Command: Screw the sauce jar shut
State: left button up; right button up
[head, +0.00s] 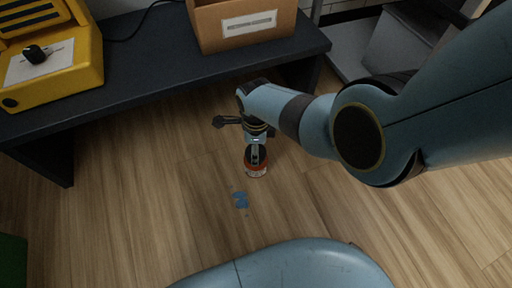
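A small round jar (257,170) with an orange-red band and a pale label shows near the middle of the head view, below the dark table. My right gripper (255,153) points down at the jar, and its fingers overlap the jar's top. The fingers are too small and covered to tell whether they are shut on it. I cannot tell whether the jar is held up or stands on the wooden floor. Whether a lid is on it is hidden by the gripper. My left gripper is not in view.
A dark table (150,68) crosses the back, bearing a yellow case (78,68) at left and an open cardboard box (245,30). A small blue piece (240,199) shows just below the jar. A green object (12,262) is at the lower left.

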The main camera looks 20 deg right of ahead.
jog(key=m, duration=0.4)
jog(key=shift+s, duration=0.1)
jog(key=shift+m, duration=0.3)
jog(key=m, duration=0.4)
jog(key=shift+m, duration=0.3)
jog(key=o, duration=1)
jog(key=shift+o, duration=0.2)
